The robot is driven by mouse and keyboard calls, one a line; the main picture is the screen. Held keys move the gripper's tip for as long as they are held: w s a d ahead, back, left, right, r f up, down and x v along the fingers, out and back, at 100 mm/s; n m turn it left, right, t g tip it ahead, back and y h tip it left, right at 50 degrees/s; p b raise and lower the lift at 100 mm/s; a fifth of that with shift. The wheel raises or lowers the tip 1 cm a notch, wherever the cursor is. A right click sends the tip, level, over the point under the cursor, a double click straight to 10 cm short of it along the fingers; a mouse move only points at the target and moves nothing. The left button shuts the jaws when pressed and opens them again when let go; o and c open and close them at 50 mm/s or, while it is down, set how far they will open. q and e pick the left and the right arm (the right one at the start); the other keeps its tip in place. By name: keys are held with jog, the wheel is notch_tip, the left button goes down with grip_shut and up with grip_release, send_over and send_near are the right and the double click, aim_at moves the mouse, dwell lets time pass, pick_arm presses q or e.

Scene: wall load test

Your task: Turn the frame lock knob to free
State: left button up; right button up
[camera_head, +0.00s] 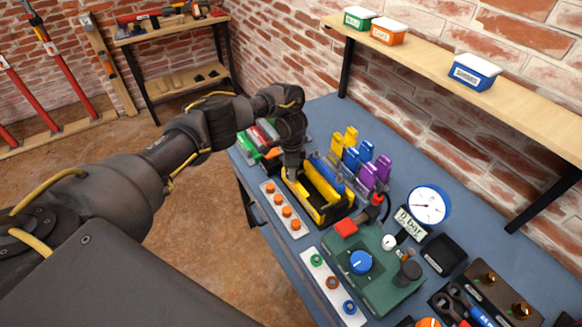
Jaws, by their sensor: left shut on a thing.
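My left gripper (291,170) reaches down at the left end of a black-and-yellow frame (335,212) on the blue bench. It is shut on a small part there, which looks like the frame lock knob. The fingers and wrist hide most of that part, so its pointer and setting cannot be read. My right gripper is not in view.
A white strip with orange knobs (287,212) lies in front of the frame. Yellow, blue and purple clips (366,152) stand behind it. To the right are a green box with a blue knob (360,262) and a round gauge (429,206). A shelf (450,82) overhangs the back.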

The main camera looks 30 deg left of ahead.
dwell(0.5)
pick_arm(q)
jog(key=o, duration=1)
jog(key=shift+r, duration=0.1)
jog(key=shift+r, duration=0.35)
notch_tip(320, 180, up, 10)
jog(key=shift+w+a+f+p, duration=0.1)
jog(key=shift+w+a+p, duration=0.05)
jog(key=shift+p, duration=0.9)
